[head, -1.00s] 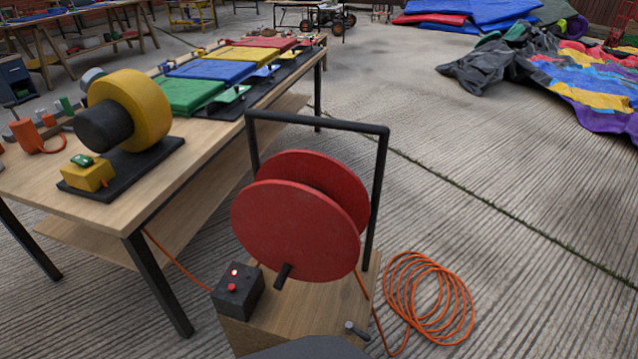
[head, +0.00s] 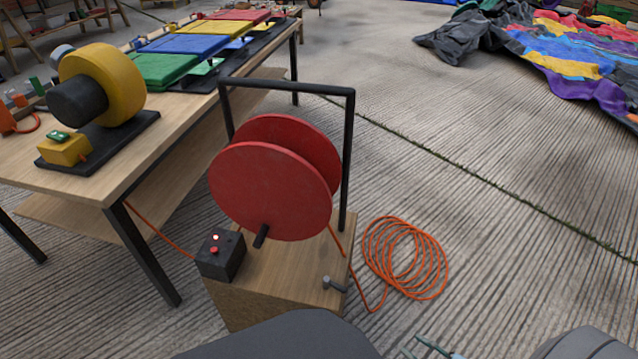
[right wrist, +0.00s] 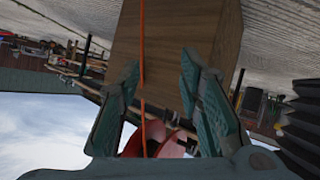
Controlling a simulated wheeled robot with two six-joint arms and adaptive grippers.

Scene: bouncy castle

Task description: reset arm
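My right gripper (head: 432,346) shows at the bottom edge of the head view, right of the wooden box and below the orange cable coil. In the right wrist view my right gripper (right wrist: 160,72) has its two fingers spread, with nothing held between them. The wooden box (right wrist: 180,35) and an orange cable (right wrist: 142,45) appear beyond the fingers there, and the picture looks upside down. My left gripper is out of view.
A red reel (head: 268,192) under a black frame (head: 348,160) stands on the wooden box (head: 265,300), beside a black switch box (head: 220,256). The orange coil (head: 405,258) lies on the floor. A workbench (head: 150,165) holds a yellow blower (head: 105,85). Open floor (head: 500,250) lies right.

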